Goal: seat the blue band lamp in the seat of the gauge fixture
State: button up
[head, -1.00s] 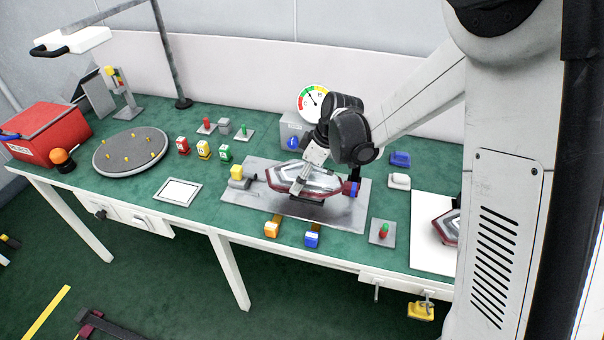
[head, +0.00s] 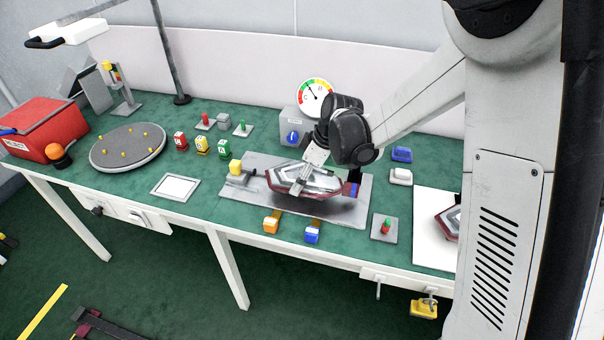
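A red and clear tail lamp (head: 326,184) is over the grey plate of the gauge fixture (head: 236,206). A blue patch (head: 351,189) shows at its right end. My gripper (head: 303,182) reaches down from above and its fingers meet the lamp's middle; the lamp appears held between them. A dark shadow lies on the plate below the lamp, and I cannot tell whether it touches the seat, which the lamp hides.
A dial gauge (head: 314,96) stands behind the fixture. Another lamp (head: 447,222) lies on a white sheet (head: 433,256) at right. A red-green button (head: 386,227) is right of the fixture. A round turntable (head: 128,148) and red bin (head: 40,128) are at left.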

jog(key=shift+f, duration=0.2)
jog(key=o, duration=1.3)
jog(key=shift+r, duration=0.1)
jog(key=v, duration=1.2)
